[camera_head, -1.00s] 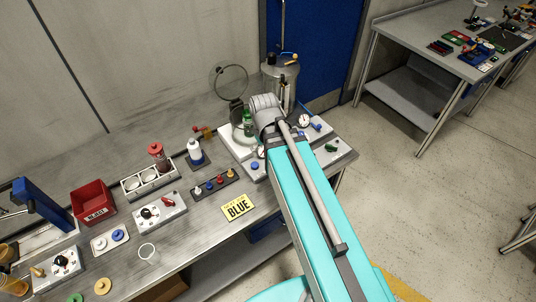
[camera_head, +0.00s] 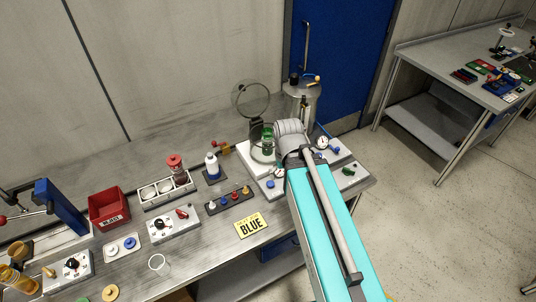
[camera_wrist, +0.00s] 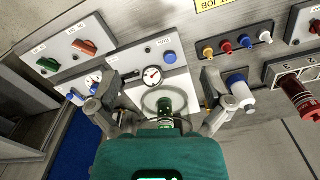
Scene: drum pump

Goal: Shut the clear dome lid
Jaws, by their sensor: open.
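The clear dome lid (camera_head: 252,98) stands raised and open on its hinge at the back of a white unit on the bench, in the head view. A green-topped jar or bottle (camera_head: 267,141) stands on the plate in front of it. In the wrist view the green thing (camera_wrist: 165,104) lies between my fingers, with a clear round rim (camera_wrist: 146,103) around it; I cannot tell whether that rim is the lid. My gripper (camera_wrist: 160,85) is open and empty, its fingers spread above the unit. In the head view my arm hides the gripper.
A pressure gauge (camera_wrist: 152,75) and blue button (camera_wrist: 170,57) sit on the unit's panel. A metal drum (camera_head: 301,103) stands behind it. A white bottle (camera_head: 212,167) and a row of coloured knobs (camera_head: 229,199) are to the left.

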